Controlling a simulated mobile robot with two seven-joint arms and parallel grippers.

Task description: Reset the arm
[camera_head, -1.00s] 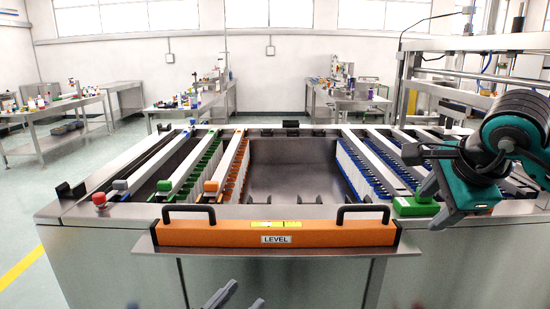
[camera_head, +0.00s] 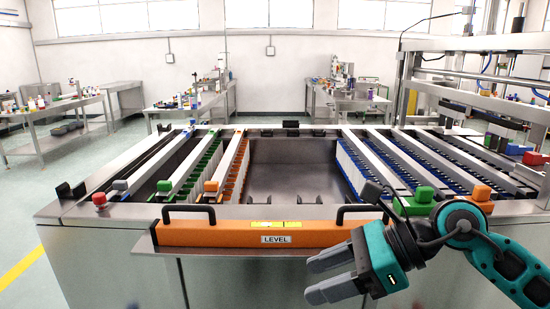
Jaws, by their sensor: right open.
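My right gripper (camera_head: 332,276) is at the lower right, in front of the machine and below the right end of the orange level bar (camera_head: 275,232). Its grey fingers point left, and it is open with nothing between them. The teal arm (camera_head: 505,268) comes in from the right edge. The orange bar, marked LEVEL, has two black handles and a yellow-green vial, and rests on the front ledge of the machine. My left gripper is not clearly seen.
The steel machine (camera_head: 110,213) has lanes with green, orange and blue rows. Green (camera_head: 424,194) and orange (camera_head: 481,192) blocks and a red button (camera_head: 99,199) sit along its front. Side tables (camera_head: 185,108) stand behind. The floor at left is clear.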

